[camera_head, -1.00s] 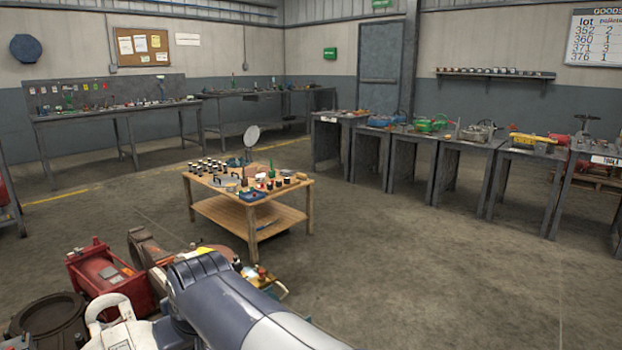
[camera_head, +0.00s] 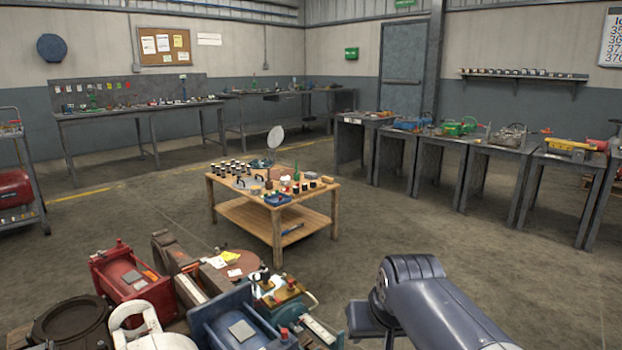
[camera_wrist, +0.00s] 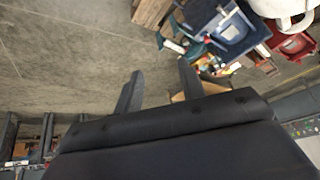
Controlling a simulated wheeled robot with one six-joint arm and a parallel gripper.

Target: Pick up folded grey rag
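I cannot make out a folded grey rag for certain. A small flat grey square (camera_head: 242,330) lies on the blue machine (camera_head: 215,318) at the bottom of the head view. A similar grey square (camera_head: 131,277) lies on the red machine (camera_head: 106,274) to its left. I cannot tell whether either is cloth. In the wrist view my gripper (camera_wrist: 160,82) has its two fingers spread, with nothing between them, above bare floor. The blue machine (camera_wrist: 236,28) and red machine (camera_wrist: 292,46) also show there, apart from the fingers.
A low wooden table (camera_head: 272,217) with jars and small items stands mid-floor. Other machines crowd the lower left, including a white ring-shaped part (camera_head: 135,318). Grey benches (camera_head: 450,143) line the right; a long workbench (camera_head: 140,108) stands at the back left.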

